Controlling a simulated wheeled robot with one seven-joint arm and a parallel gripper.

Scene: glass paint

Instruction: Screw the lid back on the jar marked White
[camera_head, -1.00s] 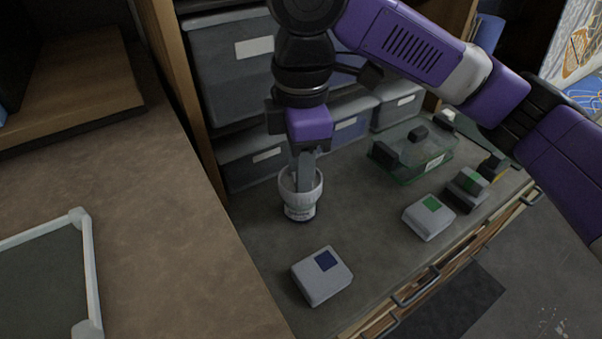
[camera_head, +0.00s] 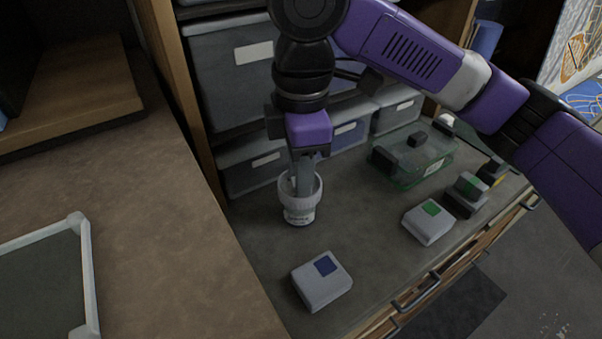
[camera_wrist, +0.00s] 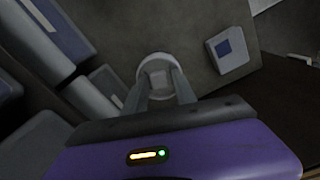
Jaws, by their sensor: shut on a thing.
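A small white jar (camera_head: 299,218) stands upright on the counter, with dark print on its front too small to read. A wide, pale round lid (camera_head: 300,201) is at its top, and from here it looks to be on the jar's mouth; I cannot tell whether it is threaded tight. My gripper (camera_head: 304,187) points straight down, its fingers reaching inside the lid's raised rim. In the wrist view the fingers of my gripper (camera_wrist: 157,90) are on either side of a pale block in the middle of the lid (camera_wrist: 154,58), shut on it.
A white box with a blue square (camera_head: 322,281) lies in front, and one with a green square (camera_head: 428,223) to the right. A clear greenish case (camera_head: 418,165) and small dark blocks are farther right. Grey storage bins (camera_head: 238,75) stand close behind the jar.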

